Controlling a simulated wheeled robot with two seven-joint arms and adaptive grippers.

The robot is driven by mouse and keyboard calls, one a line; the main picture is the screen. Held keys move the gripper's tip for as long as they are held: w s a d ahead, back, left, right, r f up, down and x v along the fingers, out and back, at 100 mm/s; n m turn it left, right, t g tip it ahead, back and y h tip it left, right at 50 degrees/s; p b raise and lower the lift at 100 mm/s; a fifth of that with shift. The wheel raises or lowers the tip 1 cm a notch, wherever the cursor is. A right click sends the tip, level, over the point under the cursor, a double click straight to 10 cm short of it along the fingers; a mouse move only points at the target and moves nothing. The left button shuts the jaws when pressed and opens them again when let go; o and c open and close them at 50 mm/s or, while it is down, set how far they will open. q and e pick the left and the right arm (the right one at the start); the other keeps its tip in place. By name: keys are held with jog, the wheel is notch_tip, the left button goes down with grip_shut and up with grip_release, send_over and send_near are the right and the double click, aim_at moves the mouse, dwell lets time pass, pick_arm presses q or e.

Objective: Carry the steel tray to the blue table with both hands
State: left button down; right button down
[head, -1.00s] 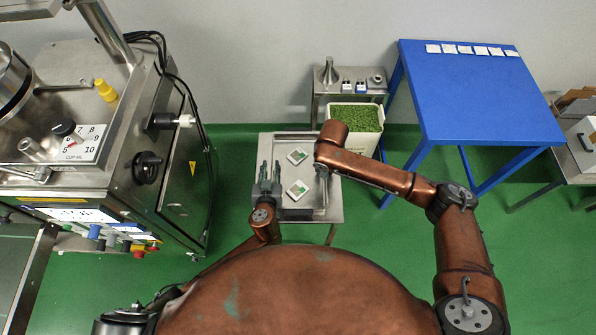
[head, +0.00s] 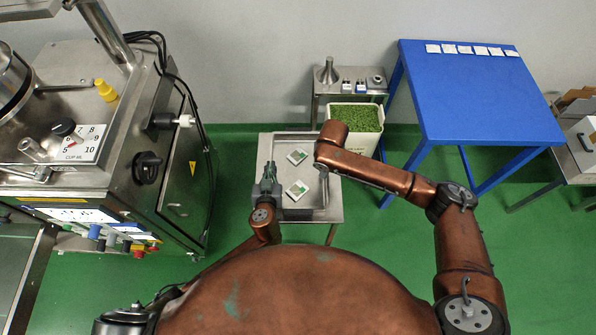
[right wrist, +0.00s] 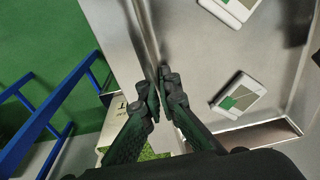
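The steel tray (head: 309,173) sits on a small steel table (head: 334,212) and holds two white-and-green packets (head: 297,157) (head: 298,188). My left gripper (head: 270,167) is at the tray's left wall with its fingers closed together on it; the contact is small in view. My right gripper is mostly hidden under its arm in the head view. In the right wrist view the right gripper (right wrist: 160,73) has its fingers closed on the tray's side wall (right wrist: 147,35). The blue table (head: 480,95) stands to the right, behind my right arm.
Several white packets (head: 466,49) lie in a row along the blue table's back edge; its front is clear. A green-filled bin (head: 356,118) and a steel stand (head: 350,76) are behind the tray. A large machine (head: 130,140) stands at left. Green floor lies between.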

jog(key=shift+r, duration=0.1)
dwell(0.3)
